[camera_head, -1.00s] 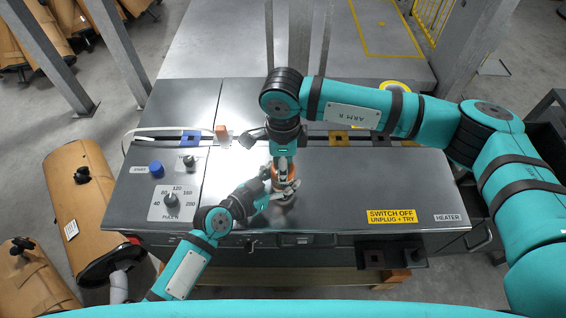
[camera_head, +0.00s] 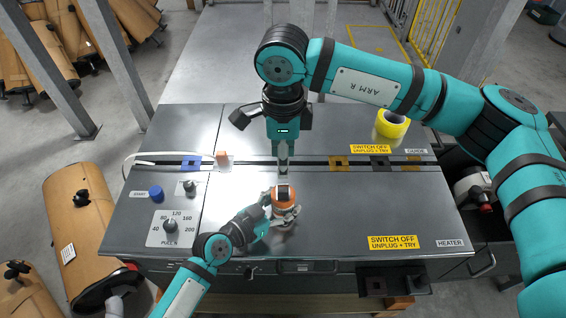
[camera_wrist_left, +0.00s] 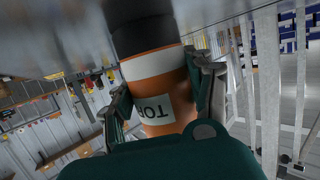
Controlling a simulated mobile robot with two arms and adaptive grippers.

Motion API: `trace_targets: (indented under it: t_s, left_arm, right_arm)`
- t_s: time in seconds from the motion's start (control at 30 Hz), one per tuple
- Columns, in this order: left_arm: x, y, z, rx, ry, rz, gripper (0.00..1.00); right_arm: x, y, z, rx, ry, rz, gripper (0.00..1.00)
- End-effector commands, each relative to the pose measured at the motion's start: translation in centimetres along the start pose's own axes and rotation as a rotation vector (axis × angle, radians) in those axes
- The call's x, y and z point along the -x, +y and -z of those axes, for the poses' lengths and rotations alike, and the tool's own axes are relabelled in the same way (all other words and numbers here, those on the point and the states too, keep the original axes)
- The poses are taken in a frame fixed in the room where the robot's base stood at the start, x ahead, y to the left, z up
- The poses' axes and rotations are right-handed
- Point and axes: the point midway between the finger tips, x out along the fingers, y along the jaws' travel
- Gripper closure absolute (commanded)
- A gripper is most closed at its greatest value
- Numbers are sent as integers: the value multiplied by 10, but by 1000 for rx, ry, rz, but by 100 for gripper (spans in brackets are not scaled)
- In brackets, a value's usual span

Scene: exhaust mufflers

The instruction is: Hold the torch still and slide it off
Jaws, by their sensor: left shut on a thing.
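The torch (camera_head: 284,194) is orange with a dark middle on top and stands on the metal bench top (camera_head: 330,205), near its front. In the left wrist view the torch (camera_wrist_left: 160,72) shows a white band, a partly hidden white label with letters and a black end section. My left gripper (camera_head: 268,207) is shut on the torch, with one finger on each side of its orange body (camera_wrist_left: 160,95). My right gripper (camera_head: 283,166) points down just behind the torch, apart from it. Its fingers look narrow from above, and their gap cannot be made out. I see nothing in it.
Knobs (camera_head: 170,226) are at left, with a small orange block (camera_head: 222,157) behind. A yellow tape roll (camera_head: 392,122) stands back right. The bench right of the torch is clear.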

Motion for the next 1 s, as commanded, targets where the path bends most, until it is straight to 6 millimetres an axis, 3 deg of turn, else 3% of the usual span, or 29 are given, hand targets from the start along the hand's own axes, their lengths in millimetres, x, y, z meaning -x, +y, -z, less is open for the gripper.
trace_targets:
  t_s: [0.27,0.3,0.5,0.83,1.0]
  left_arm:
    - [0,0,0,0,0,0,83]
    - [0,0,0,0,0,0,46]
    - [0,0,0,0,0,0,20]
    - [3,0,0,0,0,0,19]
    - [26,0,-1,-3,-3,1,19]
  right_arm:
    - [0,0,0,0,0,0,60]
    - [0,0,0,0,0,0,60]
    - [0,0,0,0,0,0,60]
    - [0,0,0,0,0,0,60]
    - [0,0,0,0,0,0,60]
